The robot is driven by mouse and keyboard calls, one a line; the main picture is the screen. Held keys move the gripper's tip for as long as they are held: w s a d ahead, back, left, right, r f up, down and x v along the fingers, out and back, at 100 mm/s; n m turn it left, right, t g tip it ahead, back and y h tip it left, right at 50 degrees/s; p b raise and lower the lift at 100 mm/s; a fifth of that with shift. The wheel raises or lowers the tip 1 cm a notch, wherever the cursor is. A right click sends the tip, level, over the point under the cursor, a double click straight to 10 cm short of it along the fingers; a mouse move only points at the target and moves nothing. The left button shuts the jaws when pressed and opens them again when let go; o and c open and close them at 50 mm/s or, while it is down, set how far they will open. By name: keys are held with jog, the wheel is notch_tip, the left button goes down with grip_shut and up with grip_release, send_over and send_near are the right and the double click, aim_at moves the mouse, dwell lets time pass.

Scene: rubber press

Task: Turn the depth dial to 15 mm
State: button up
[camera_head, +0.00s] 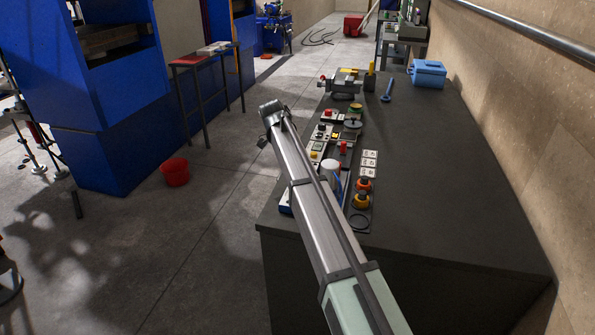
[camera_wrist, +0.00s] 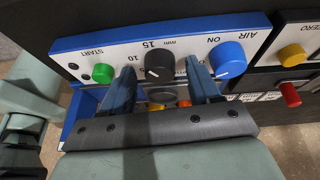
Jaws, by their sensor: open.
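The black depth dial (camera_wrist: 159,60) sits on a white and blue panel (camera_wrist: 82,64) in the wrist view. The marks "10" and "15 mm" are printed beside it, upside down in this view. A small pale mark shows on the dial, but I cannot tell exactly where it points. My gripper (camera_wrist: 160,72) is open, with one blue finger on each side of the dial. I cannot tell whether either finger touches it. In the head view, my own arm crosses over the bench, and I cannot make out the dial or the fingers.
A green START button (camera_wrist: 103,73) and a blue AIR knob (camera_wrist: 228,60) flank the dial. Yellow (camera_wrist: 292,55) and red (camera_wrist: 289,94) knobs sit on a neighbouring panel. The bench (camera_head: 450,170) is clear on its right side. A blue box (camera_head: 428,74) stands farther back.

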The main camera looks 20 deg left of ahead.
jog(key=shift+r, duration=0.1)
jog(key=shift+a+r, duration=0.2)
jog(key=shift+r, duration=0.1)
jog(key=w+a, duration=0.1)
jog(key=a, duration=1.1)
jog(key=shift+w+r, duration=0.15)
jog(key=shift+w, duration=0.05)
jog(key=shift+r, duration=0.1)
jog(key=d+r+n+t, duration=0.25)
jog(key=r+n, duration=0.35)
jog(key=n, duration=0.9)
jog(key=d+r+n+t, duration=0.1)
jog(key=d+r+n, duration=0.4)
jog(key=n, duration=1)
jog(key=d+f+n, duration=0.1)
jog(key=f+n, duration=0.1)
jog(key=f, duration=0.2)
jog(key=s+d+f+n+g, duration=0.1)
jog(key=d+f+n, duration=0.1)
jog(key=f+n, duration=0.1)
jog(key=d+f+n+g, duration=0.1)
jog(key=d+f+n, duration=0.1)
jog(key=f, duration=0.3)
jog(key=shift+s+f+n, duration=0.2)
jog(key=shift+s+n, duration=0.15)
jog(key=shift+n, duration=0.25)
